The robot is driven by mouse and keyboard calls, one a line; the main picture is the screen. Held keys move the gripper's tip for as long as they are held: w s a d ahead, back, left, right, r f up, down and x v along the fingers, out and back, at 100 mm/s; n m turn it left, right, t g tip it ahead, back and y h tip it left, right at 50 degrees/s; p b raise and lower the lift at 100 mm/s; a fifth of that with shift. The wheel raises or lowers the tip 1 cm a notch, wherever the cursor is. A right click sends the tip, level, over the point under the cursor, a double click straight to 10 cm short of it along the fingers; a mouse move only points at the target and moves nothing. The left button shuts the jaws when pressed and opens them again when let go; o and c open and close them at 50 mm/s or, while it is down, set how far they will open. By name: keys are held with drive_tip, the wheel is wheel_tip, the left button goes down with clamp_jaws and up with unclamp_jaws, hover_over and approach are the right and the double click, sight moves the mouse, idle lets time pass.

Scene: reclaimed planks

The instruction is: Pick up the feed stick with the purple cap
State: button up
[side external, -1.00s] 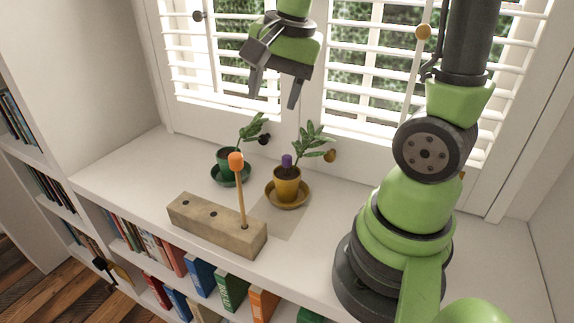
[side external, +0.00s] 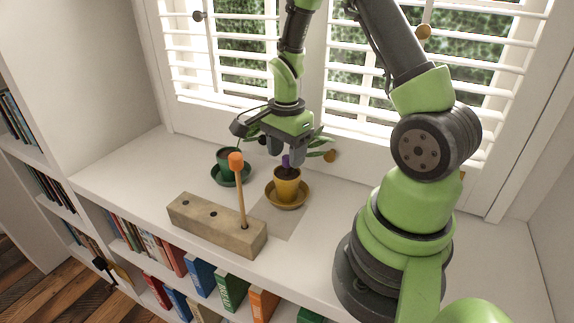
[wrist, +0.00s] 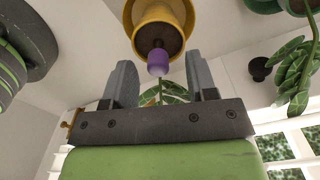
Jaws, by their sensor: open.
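The purple cap of the feed stick (side external: 286,160) shows above the soil of the yellow pot (side external: 287,184). The stick's lower part is hidden in the pot. In the wrist view the purple cap (wrist: 158,62) lies just beyond and between the fingertips, in front of the yellow pot (wrist: 160,22). My gripper (side external: 276,156) is open and empty, just above the pot; its fingers (wrist: 162,75) stand on either side of the line to the cap. I cannot tell whether a finger touches the plant.
A stick with an orange cap (side external: 236,162) stands upright in a wooden block (side external: 216,226) to the front left. A green pot (side external: 230,160) with a plant is behind. Window blinds are close behind.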

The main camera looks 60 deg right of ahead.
drive_tip(key=shift+s+f, duration=0.1)
drive_tip(key=shift+f, duration=1.45)
drive_tip(key=shift+c, duration=0.4)
clamp_jaws()
wheel_tip(320, 180, up, 16)
